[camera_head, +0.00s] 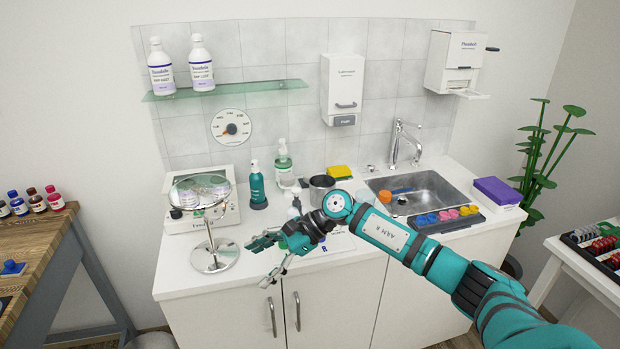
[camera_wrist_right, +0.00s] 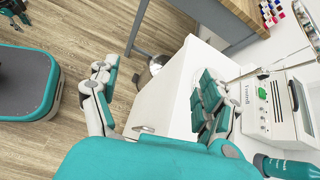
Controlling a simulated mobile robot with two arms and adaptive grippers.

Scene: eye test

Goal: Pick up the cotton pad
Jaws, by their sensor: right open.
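I cannot make out a cotton pad in either view. It may be hidden behind my right gripper or be too small to tell. My right gripper (camera_head: 257,262) reaches in from the right, over the front edge of the white counter (camera_head: 183,279). Its fingers are spread and nothing shows between them. In the right wrist view my right gripper (camera_wrist_right: 157,77) is also open and empty, with the cabinet side and floor beyond it. My left gripper is not seen in the head view.
A round mirror on a stand (camera_head: 213,259) stands left of the gripper. A teal bottle (camera_head: 257,186), a metal pot (camera_head: 321,188) and a yellow sponge (camera_head: 340,172) stand behind it. The sink (camera_head: 436,187) and a tray of coloured pieces (camera_head: 440,227) lie to the right.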

